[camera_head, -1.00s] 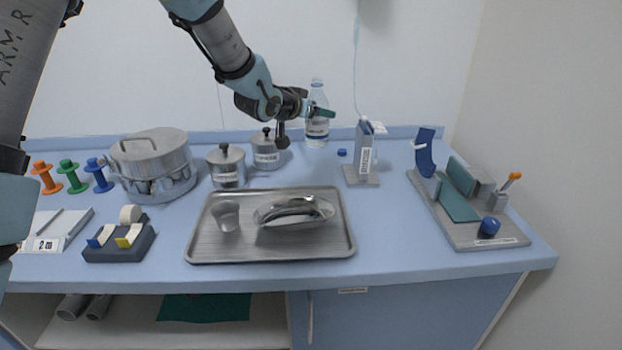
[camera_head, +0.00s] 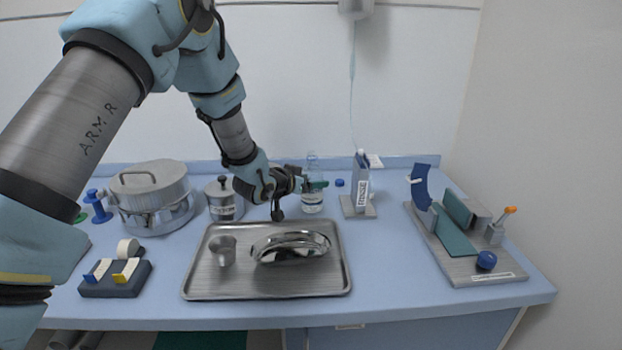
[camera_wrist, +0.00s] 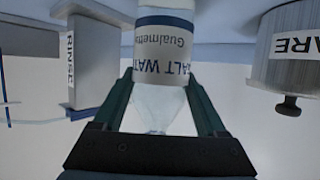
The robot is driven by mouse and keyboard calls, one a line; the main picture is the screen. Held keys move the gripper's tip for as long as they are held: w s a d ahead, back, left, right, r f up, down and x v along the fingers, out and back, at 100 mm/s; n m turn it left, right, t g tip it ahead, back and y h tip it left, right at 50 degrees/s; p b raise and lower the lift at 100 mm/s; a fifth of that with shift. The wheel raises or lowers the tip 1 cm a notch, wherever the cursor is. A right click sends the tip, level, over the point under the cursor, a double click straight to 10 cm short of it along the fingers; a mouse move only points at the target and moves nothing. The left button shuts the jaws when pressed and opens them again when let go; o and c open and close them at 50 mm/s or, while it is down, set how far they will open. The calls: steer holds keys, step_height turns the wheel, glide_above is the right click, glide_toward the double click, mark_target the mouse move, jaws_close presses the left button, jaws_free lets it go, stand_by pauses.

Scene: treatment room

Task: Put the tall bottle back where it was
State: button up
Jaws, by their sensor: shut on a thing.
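The tall bottle (camera_head: 312,203) is clear, with a white label band. In the head view it is upright behind the tray, between the steel canister and the labelled carton. My gripper (camera_head: 318,184) is shut on its upper part, reaching in from the left. In the wrist view the bottle (camera_wrist: 163,50) shows upside down between the two green fingers, its label reading "SALT WAT". I cannot tell whether its base touches the counter.
A steel tray (camera_head: 200,285) with a cup and a shiny curved dish lies in front. The carton (camera_head: 361,185) stands close right on a grey base. A lidded canister (camera_head: 222,203) and a big pot (camera_head: 152,195) stand left.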

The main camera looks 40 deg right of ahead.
steer(key=shift+f+b, duration=0.3)
steer(key=shift+b, duration=0.05)
steer(key=o, duration=1.5)
steer(key=shift+o, duration=0.2)
steer(key=shift+r, duration=0.1)
